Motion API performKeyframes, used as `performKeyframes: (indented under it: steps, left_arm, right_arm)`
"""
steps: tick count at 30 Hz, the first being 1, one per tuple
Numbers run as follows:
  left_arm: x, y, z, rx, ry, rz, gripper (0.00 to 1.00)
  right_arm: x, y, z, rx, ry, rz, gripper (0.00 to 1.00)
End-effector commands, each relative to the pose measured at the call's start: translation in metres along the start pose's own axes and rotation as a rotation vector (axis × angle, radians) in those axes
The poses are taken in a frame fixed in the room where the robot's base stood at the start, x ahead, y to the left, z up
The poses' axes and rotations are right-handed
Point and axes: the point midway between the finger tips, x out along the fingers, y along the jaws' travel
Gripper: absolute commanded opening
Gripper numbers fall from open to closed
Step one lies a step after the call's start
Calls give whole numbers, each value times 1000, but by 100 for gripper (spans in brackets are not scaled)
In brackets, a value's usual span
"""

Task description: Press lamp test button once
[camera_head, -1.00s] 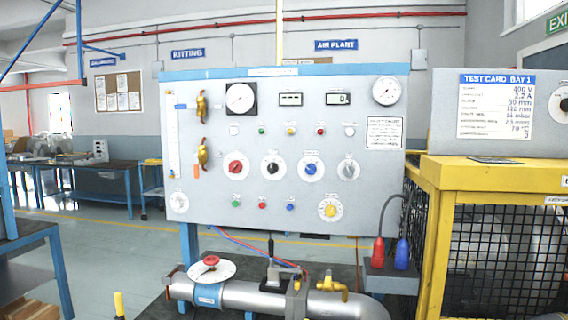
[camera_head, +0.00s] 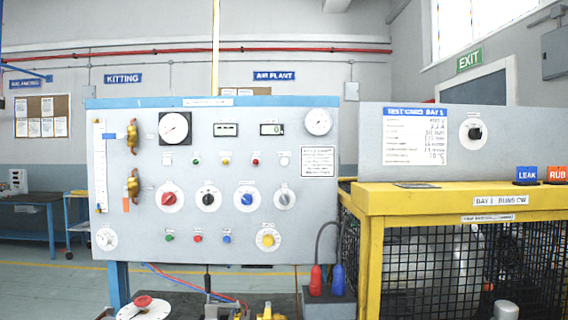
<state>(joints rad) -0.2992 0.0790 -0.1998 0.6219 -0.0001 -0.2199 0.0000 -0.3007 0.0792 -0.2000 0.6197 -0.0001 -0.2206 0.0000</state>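The grey control panel (camera_head: 130,225) stands upright ahead, left of centre. Its lower row holds a green button (camera_head: 169,237), a red button (camera_head: 198,238) and a blue button (camera_head: 227,238). Above the knobs is a row of small lamps, among them a green lamp (camera_head: 195,160), a yellow lamp (camera_head: 225,160) and a red lamp (camera_head: 255,161). The small labels are unreadable, so I cannot tell which is the lamp test button. Neither of my grippers is in view.
Brass valve handles (camera_head: 133,187) project at the panel's left. A yellow mesh guard (camera_head: 371,262) stands at the right.

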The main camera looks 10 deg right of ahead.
Motion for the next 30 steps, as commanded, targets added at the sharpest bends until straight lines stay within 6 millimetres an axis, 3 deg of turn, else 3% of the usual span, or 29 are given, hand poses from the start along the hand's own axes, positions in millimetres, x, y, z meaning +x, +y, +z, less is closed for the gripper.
performKeyframes:
  steps: [2, 13, 30]
  left_arm:
    - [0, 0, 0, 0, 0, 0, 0]
    - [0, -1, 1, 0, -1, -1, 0]
    - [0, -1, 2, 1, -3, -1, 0]
  right_arm:
    - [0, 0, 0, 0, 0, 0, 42]
    - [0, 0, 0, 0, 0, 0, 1]
    - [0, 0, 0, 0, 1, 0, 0]
